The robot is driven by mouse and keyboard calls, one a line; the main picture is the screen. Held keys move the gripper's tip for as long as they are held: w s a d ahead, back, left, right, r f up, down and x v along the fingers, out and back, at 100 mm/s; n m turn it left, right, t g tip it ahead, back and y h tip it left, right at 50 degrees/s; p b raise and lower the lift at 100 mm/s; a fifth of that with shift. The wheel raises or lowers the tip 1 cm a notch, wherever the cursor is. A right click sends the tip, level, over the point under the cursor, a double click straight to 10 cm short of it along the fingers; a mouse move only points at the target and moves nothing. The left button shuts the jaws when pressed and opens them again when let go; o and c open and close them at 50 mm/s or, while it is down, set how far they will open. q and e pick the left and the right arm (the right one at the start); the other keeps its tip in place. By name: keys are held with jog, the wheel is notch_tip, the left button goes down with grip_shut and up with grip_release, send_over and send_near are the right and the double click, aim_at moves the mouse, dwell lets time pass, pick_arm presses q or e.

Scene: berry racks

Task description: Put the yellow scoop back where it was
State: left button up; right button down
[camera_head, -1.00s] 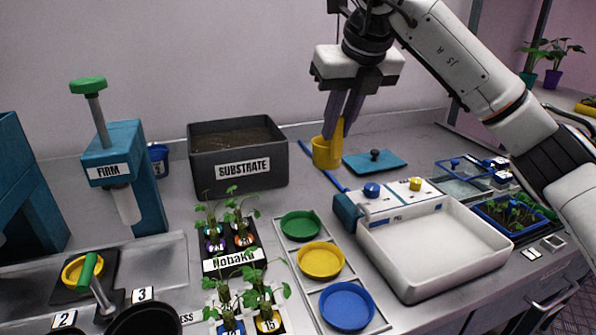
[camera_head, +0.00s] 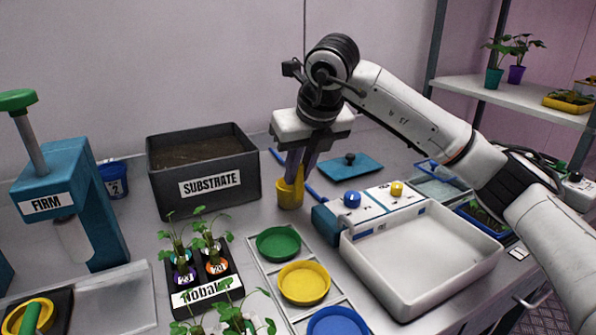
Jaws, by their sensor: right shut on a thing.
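The yellow scoop (camera_head: 290,194) is a small cup with an upright handle. It is at the back of the bench, right of the substrate bin (camera_head: 204,186). My right gripper (camera_head: 297,171) points down with its fingers closed on the scoop's handle. The scoop's base appears at or very near the bench top; I cannot tell if it touches. A blue strip runs close behind and beside the scoop. My left gripper is out of view.
A teal lid (camera_head: 351,168) lies right of the scoop. A white tray (camera_head: 425,262) with blue and yellow knobs behind it stands front right. A rack with green, yellow (camera_head: 304,283) and blue dishes is in front. Potted seedlings (camera_head: 202,262) and the FIRM press (camera_head: 65,205) stand left.

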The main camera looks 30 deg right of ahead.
jog(key=c, duration=1.7)
grip_release()
jog(key=shift+f, duration=0.1)
jog(key=shift+r, duration=0.35)
jog(key=v, duration=1.1)
jog(key=shift+s+r+p, duration=0.2)
jog(key=shift+s+p, duration=0.05)
jog(key=shift+p, duration=0.15)
